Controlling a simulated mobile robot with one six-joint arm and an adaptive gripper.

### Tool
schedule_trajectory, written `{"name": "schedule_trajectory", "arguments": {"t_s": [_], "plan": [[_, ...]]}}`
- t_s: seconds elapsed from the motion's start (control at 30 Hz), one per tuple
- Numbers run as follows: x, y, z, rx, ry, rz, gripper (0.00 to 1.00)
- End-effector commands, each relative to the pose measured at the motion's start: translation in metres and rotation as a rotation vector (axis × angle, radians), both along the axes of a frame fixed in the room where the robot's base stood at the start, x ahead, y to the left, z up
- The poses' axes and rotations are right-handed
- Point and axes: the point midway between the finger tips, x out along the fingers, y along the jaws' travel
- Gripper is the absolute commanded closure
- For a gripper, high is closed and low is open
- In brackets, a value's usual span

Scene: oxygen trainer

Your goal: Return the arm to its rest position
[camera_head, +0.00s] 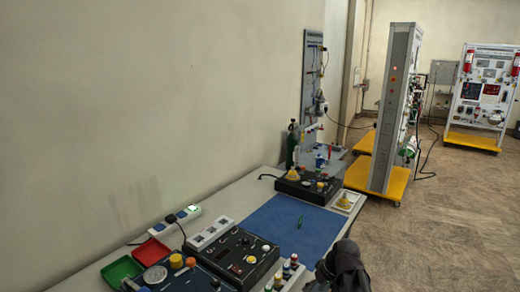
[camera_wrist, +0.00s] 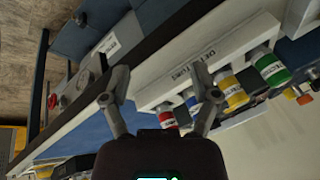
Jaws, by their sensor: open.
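My gripper (camera_wrist: 160,105) shows in the wrist view with its two fingers spread apart and nothing between them. Past the fingers is a white rack (camera_wrist: 195,70) with red, blue, yellow and green labelled cylinders; I cannot tell how far the fingers are from it. In the head view, a dark part of my arm (camera_head: 343,268) is at the bottom, right of the rack (camera_head: 287,272). The fingertips are not clear there.
Red (camera_head: 150,252) and green (camera_head: 121,271) trays are at left. Tall panels on yellow bases (camera_head: 400,180) stand right; open floor lies before them.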

Motion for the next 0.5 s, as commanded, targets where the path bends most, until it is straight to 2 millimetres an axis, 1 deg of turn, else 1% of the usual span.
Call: {"name": "schedule_trajectory", "arguments": {"t_s": [0.03,0.2,0.33,0.5], "plan": [[-0.015,0.005,0.002,-0.044,0.038,-0.034,0.22],[-0.049,0.006,0.001,-0.201,0.142,-0.185,0.22],[-0.065,0.004,0.002,-0.291,0.18,-0.278,0.22],[-0.074,0.0,0.004,-0.35,0.196,-0.339,0.22]]}}
